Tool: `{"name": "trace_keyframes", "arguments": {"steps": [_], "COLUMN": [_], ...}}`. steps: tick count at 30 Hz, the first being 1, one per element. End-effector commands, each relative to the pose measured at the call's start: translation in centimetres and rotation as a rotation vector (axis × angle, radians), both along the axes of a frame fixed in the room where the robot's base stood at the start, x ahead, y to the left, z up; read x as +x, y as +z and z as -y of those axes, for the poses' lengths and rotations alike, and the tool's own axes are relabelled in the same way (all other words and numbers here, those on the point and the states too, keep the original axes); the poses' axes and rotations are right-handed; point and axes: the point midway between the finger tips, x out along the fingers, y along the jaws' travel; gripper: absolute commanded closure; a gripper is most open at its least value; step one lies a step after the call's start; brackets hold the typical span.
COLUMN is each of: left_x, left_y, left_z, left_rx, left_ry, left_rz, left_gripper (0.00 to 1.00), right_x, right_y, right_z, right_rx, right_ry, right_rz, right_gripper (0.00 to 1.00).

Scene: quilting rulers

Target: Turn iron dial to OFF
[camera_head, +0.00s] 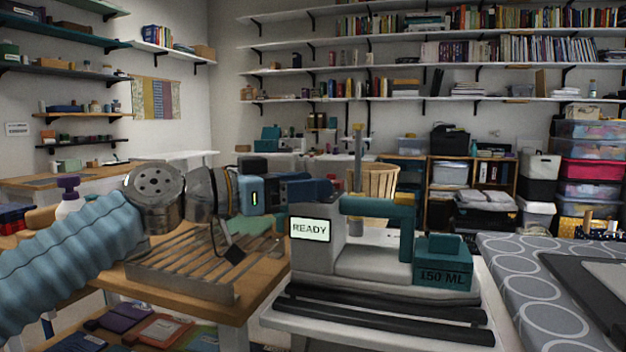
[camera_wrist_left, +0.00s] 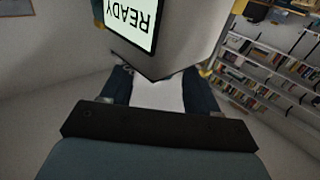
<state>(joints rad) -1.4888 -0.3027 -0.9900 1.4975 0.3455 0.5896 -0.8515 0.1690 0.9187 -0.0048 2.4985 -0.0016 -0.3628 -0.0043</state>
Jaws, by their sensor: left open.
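The iron (camera_head: 370,262) is a pale grey body with a teal handle (camera_head: 378,209), a lit READY display (camera_head: 310,229) on its near left face and a teal 150 ML tank (camera_head: 442,264) at its right. My left gripper (camera_head: 318,189) reaches in from the left, just above the display end of the iron. In the left wrist view the open fingers (camera_wrist_left: 158,92) stand apart, with the iron's pale corner (camera_wrist_left: 172,62) and upside-down display (camera_wrist_left: 131,20) in front of them. I cannot make out a dial; the gripper may hide it. My right gripper is not in view.
The iron stands on a white-topped stand with dark rails (camera_head: 380,312). A circle-patterned ironing surface (camera_head: 540,285) is at right. Shelves line the back wall.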

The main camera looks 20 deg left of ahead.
Motion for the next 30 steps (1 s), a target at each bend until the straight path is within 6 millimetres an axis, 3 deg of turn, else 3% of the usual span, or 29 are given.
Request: {"name": "trace_keyframes", "arguments": {"steps": [6,15,26,30], "left_x": [1.02,1.12,1.10,1.10], "left_y": [0.08,0.02,0.01,-0.06], "left_z": [1.13,1.17,1.16,1.14], "left_rx": [0.000,-0.001,0.000,0.000], "left_ry": [0.001,0.001,0.001,0.006], "left_rz": [0.000,0.001,0.000,0.000], "left_gripper": [0.40,0.41,0.96,0.96], "right_x": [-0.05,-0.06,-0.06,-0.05], "right_y": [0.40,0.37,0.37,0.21], "right_z": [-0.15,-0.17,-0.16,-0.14], "right_rx": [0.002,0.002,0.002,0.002], "right_ry": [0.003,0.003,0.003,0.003], "right_rz": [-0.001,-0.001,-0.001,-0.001], "right_gripper": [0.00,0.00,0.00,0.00]}}
